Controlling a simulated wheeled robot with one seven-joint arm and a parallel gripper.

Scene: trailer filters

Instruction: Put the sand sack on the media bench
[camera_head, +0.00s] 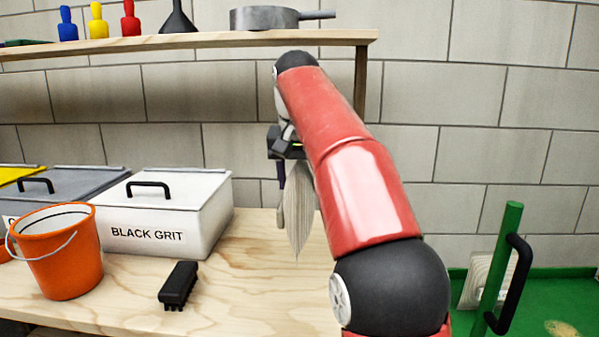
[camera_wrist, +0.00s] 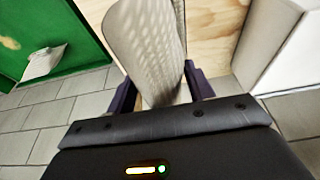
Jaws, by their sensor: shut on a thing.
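The sand sack (camera_head: 300,210) is a pale, ribbed, limp-looking bag that hangs tip-down and edge-on from my gripper (camera_head: 284,155). My gripper is shut on it, partly hidden behind my red arm in the head view. In the wrist view the sack (camera_wrist: 148,45) fills the space between the two dark fingers (camera_wrist: 162,88). The media bench (camera_head: 235,300) is a light wooden top along the block wall. The sack's lower tip overlaps the bench top in the head view; I cannot tell whether it touches.
A white BLACK GRIT bin (camera_head: 165,212), an orange bucket (camera_head: 62,252) and a black brush-like block (camera_head: 178,285) stand on the bench left of the sack. A shelf (camera_head: 200,41) runs above. A green area (camera_head: 560,300) with a pale object (camera_head: 485,278) is at right.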

